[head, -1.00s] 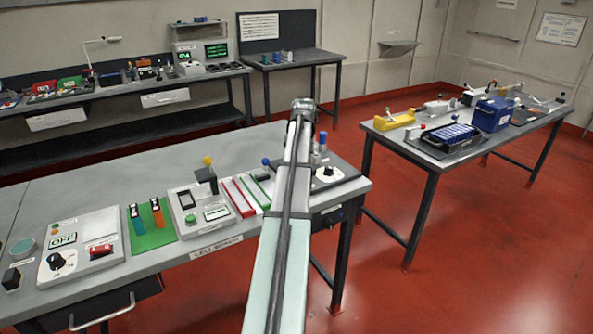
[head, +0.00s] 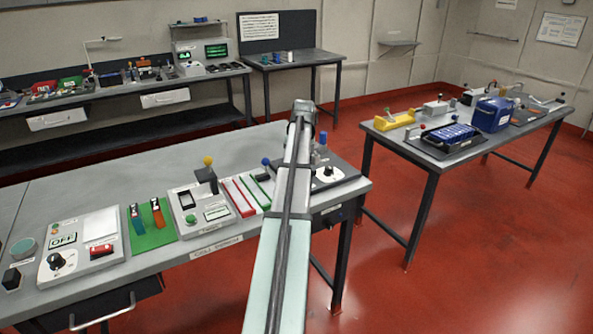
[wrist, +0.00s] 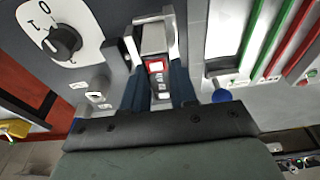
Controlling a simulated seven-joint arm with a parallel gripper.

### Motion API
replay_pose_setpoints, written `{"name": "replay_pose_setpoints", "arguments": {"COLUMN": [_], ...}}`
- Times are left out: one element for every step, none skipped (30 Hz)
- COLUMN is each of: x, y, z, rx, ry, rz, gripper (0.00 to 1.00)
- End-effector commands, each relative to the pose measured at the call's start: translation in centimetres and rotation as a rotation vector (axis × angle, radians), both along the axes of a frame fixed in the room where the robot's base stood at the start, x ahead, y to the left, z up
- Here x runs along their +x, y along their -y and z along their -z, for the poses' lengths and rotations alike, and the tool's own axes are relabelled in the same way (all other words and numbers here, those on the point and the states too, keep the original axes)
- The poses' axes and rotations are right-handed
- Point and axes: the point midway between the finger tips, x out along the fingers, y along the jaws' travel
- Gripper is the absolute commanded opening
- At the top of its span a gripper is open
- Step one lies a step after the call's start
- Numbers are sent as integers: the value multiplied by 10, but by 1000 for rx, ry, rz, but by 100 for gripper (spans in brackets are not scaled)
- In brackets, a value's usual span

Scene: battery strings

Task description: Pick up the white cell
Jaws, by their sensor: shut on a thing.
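In the wrist view, the white cell (wrist: 161,84), pale with a red-framed label near its upper end, stands between the two dark blue fingers. My gripper (wrist: 157,72) is shut on it, one finger on each side. A grey holder with upright side posts (wrist: 169,28) is right at the cell's far end; whether the cell is seated in it or clear of it I cannot tell. In the head view, my own arm hides the gripper and the cell.
A dial (wrist: 64,41) is left of the cell and a blue knob (wrist: 221,96) is close on the right. Green and red strips (wrist: 262,45) lie farther right. In the head view, the cell bench (head: 130,165) carries panels and a green mat (head: 152,236); a side table (head: 425,165) stands right.

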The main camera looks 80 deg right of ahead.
Motion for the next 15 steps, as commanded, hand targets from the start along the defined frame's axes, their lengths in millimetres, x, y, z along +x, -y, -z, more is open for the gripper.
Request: {"name": "replay_pose_setpoints", "arguments": {"x": [0, 0, 0, 0, 0, 0, 0, 0, 0, 0, 0, 0, 0, 0, 0], "y": [0, -1, -1, -1, -1, -1, -1, -1, -1, 0, 0, 0, 0, 0, 0], "z": [2, 2, 2, 2, 2, 1, 1, 0, -1, -2, -3, -5, -7, -8, -10], "rx": [2, 2, 2, 2, 3, 4, 4, 4, 4, 4, 4, 4, 4, 4, 3], "ry": [-1, -1, -1, -1, 0, -1, -1, -1, -1, -1, -1, -1, -1, -1, 0], "rz": [0, 0, 0, 0, 0, 0, 0, 0, 0, 0, 0, 0, 0, 0, 0], "gripper": [0, 0, 0, 0, 0, 0, 0, 0, 0, 0, 0, 0, 0, 0, 0]}}
